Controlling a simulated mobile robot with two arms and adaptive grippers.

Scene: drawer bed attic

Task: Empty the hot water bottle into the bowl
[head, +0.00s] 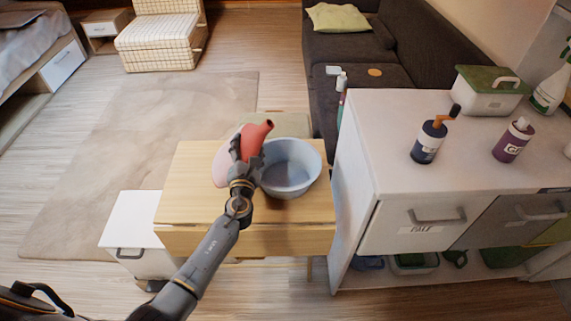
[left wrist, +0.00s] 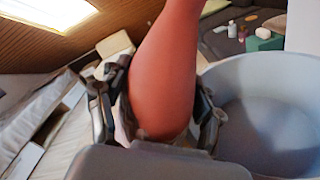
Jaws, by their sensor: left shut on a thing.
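A red hot water bottle (head: 256,132) is held in my left gripper (head: 246,157), whose fingers are shut around it. In the left wrist view the bottle (left wrist: 168,75) fills the space between the fingers. Its spout points up and to the right in the head view. A pale blue-grey bowl (head: 290,190) stands on the small wooden table, just right of the gripper. The bowl's rim (left wrist: 245,62) also shows at the right of the left wrist view. I see no liquid pouring. My right gripper is not in view.
The wooden table (head: 185,190) has a pinkish round thing (head: 220,165) behind my gripper. A white cabinet (head: 350,180) with bottles and a green-lidded box (head: 488,90) stands close on the right. A dark sofa (head: 355,50) is behind. Open floor lies to the left.

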